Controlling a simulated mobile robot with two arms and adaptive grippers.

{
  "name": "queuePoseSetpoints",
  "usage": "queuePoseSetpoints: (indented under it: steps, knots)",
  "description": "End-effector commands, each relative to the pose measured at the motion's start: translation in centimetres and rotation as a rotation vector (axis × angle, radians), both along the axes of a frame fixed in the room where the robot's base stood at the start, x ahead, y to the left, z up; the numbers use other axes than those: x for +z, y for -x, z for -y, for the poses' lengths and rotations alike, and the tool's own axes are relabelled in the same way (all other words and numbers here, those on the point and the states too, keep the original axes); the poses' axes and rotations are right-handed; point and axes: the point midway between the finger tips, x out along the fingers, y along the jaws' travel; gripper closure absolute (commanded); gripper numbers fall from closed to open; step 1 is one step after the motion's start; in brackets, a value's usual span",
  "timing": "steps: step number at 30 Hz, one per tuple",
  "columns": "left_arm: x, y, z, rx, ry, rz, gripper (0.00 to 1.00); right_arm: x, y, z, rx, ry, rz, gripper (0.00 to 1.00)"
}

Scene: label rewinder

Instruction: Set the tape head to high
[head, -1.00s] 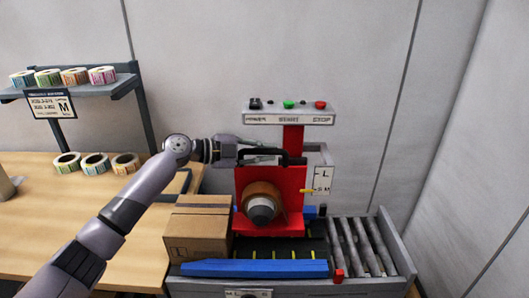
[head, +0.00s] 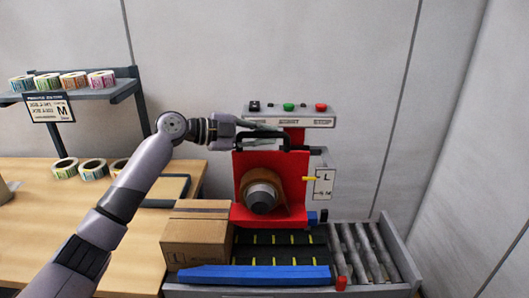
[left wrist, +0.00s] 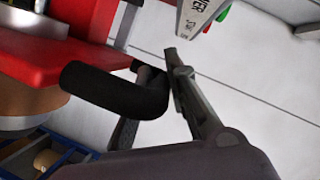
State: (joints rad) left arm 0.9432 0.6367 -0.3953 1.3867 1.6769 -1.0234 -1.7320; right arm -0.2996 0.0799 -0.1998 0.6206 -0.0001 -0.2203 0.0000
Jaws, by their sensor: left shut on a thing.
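The red tape head (head: 240,192) carries a brown tape roll (head: 285,187) and has a black handle (head: 246,145) on top; the handle also shows in the left wrist view (left wrist: 112,88). My left gripper (head: 268,130) comes in from the left and is shut on the handle. A yellow pointer (head: 310,178) on the head's right side points at the white scale plate (head: 322,188), about level with the L. The head hangs on a red column (head: 294,136) under the button panel. My right gripper is not in view.
A cardboard box (head: 195,240) stands on the conveyor left of the head, close to it. A blue guide rail (head: 255,275) runs along the front. The panel (head: 285,120) with buttons sits just above my gripper. A roller section (head: 360,250) at the right is empty.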

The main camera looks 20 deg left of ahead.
Motion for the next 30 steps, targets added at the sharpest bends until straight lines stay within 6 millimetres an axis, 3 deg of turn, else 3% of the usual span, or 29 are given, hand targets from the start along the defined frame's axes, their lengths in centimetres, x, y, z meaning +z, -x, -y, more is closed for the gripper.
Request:
queuePoseSetpoints:
  steps: [7, 8, 16, 26, 30]
  knots:
    - [0.9, 0.0, 0.0, 0.004, 0.009, 0.013, 1.00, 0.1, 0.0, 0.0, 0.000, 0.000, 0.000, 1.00]
    - [0.9, 0.0, -0.1, 0.003, 0.010, 0.013, 0.84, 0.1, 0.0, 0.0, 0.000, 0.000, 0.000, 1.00]
    - [0.8, 0.0, 0.0, 0.002, 0.008, 0.010, 0.66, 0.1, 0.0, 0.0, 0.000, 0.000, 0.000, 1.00]
    - [0.4, 0.1, -0.1, 0.002, 0.005, 0.005, 0.65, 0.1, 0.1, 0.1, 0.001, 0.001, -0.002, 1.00]
    - [0.6, 0.8, -1.2, 0.002, 0.004, 0.005, 0.65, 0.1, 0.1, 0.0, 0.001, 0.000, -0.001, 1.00]
